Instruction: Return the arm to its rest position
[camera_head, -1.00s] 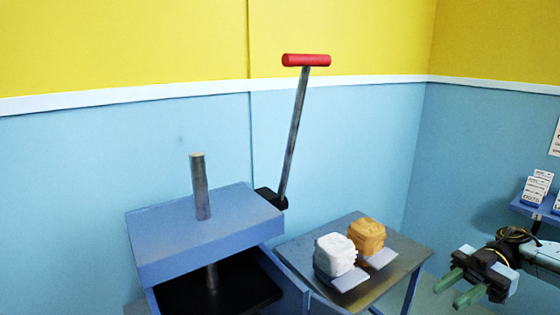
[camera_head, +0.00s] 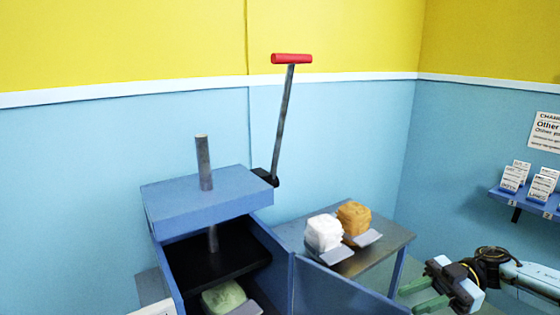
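My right gripper (camera_head: 409,301) is at the lower right, its two green fingers apart with nothing between them. It is right of the blue cabinet's open door (camera_head: 335,290), in front of the small metal table. My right arm runs back from it to the right edge. The fingertips are close to the bottom of the picture. My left gripper is not in view.
The blue press cabinet (camera_head: 205,203) has a red-handled lever (camera_head: 283,120) and a green block (camera_head: 224,297) low inside. White (camera_head: 323,233) and tan (camera_head: 354,218) blocks stand on the metal table (camera_head: 383,240). A wall shelf (camera_head: 525,203) with small cards is at right.

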